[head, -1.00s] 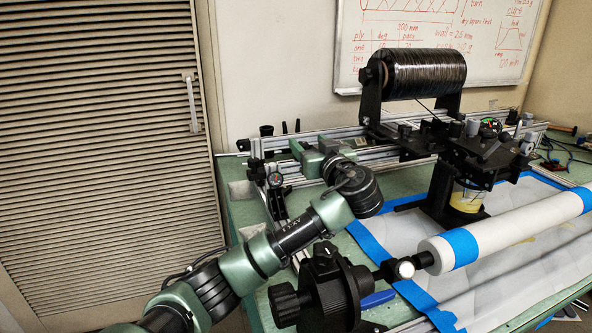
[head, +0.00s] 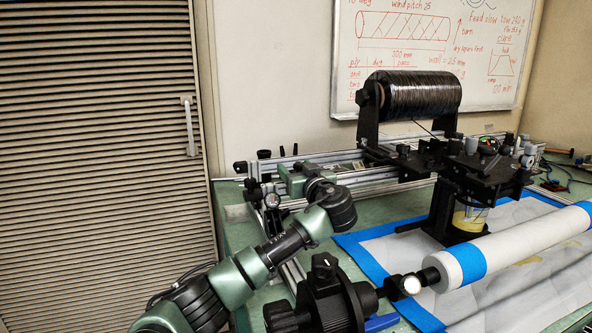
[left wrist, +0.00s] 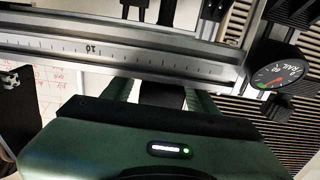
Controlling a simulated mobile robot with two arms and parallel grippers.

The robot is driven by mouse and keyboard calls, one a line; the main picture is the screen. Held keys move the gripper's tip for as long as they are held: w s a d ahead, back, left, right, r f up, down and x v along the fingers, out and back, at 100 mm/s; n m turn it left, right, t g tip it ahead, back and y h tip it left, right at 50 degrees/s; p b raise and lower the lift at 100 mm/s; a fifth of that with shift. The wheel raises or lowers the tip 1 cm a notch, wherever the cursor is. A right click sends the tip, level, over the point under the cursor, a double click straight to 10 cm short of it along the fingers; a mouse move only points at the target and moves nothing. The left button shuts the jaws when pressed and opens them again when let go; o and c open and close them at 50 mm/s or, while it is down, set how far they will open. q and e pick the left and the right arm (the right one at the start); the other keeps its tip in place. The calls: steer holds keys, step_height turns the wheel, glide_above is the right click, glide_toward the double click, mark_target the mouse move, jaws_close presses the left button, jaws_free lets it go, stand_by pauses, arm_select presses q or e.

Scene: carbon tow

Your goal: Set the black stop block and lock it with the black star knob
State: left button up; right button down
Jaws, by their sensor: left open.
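My left gripper (head: 288,172) is at the aluminium rail at the back left of the bench, its green body beside the rail. In the left wrist view its two green fingers (left wrist: 155,92) are apart, close to the rail's scale. A black block-like piece (left wrist: 163,96) shows between them; I cannot tell whether it is the stop block or whether the fingers touch it. Small black fittings (head: 254,188) sit at the rail's left end, left of the gripper. I cannot single out the star knob for sure. My right gripper is out of view.
A rail gauge (left wrist: 278,77) is close to the gripper, and it also shows in the head view (head: 272,200). The black tow spool (head: 415,97) stands to the right. A white mandrel (head: 520,243) and black chuck (head: 325,295) are in front. Small black pegs (head: 264,154) stand behind the rail.

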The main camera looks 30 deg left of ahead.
arm_select(q)
jaws_close()
stand_by(1.4)
